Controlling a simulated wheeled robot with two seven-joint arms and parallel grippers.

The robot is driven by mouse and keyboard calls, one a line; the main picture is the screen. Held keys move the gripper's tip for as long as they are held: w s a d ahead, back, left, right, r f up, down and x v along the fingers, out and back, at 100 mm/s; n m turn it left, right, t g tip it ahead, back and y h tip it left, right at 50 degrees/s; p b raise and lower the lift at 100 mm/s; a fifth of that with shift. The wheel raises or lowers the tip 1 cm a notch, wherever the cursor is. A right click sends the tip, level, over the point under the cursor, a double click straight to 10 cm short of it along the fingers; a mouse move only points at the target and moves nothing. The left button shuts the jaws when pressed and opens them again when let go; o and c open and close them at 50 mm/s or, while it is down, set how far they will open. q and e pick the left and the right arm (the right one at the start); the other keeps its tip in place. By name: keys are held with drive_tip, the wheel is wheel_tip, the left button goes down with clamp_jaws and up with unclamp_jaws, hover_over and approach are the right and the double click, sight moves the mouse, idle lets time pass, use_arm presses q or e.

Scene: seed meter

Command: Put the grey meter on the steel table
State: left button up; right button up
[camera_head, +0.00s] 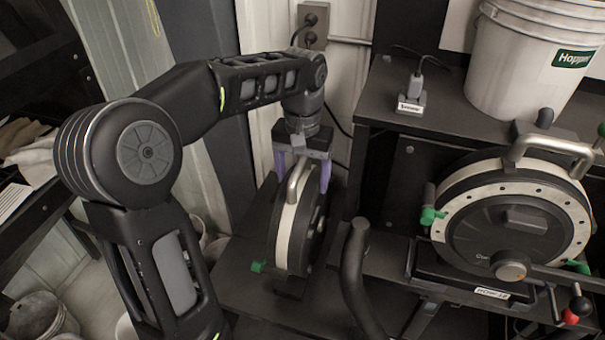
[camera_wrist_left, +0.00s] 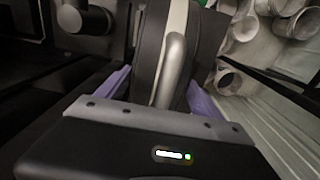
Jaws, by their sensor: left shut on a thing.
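The grey meter (camera_head: 286,238) is a round drum with a pale rim, dark sides, a metal handle on top and a green latch low at the left. It stands upright, edge-on, at or just over a dark low table (camera_head: 236,290); I cannot tell whether it touches. My left gripper (camera_head: 303,172), with purple fingers, comes from above and is shut on the meter's handle. In the left wrist view the meter (camera_wrist_left: 193,45) and its handle show between the fingers (camera_wrist_left: 163,92). My right gripper is not in view.
A second round meter (camera_head: 510,225) with green latches sits on a mount at the right. A white hopper bucket (camera_head: 525,60) and a small labelled block (camera_head: 411,104) stand on the shelf (camera_head: 455,122) behind. A dark curved bar (camera_head: 354,275) rises just right of the held meter.

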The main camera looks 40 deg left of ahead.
sight(303, 164)
use_arm(q)
drive_tip(key=shift+w+f, duration=0.1)
drive_tip(key=shift+f, duration=1.55)
drive_tip(key=shift+f, duration=0.1)
drive_tip(key=o, duration=2.1)
drive_tip(key=shift+f, duration=0.2)
drive_tip(key=shift+r, duration=0.1)
wheel_tip(303, 164, up, 7)
drive_tip(key=shift+r, duration=0.15)
wheel_tip(303, 164, up, 4)
drive_tip(key=p, duration=0.2)
drive_tip(key=shift+f+p, duration=0.2)
drive_tip(key=shift+p, duration=0.15)
drive_tip(key=shift+r+p, duration=0.65)
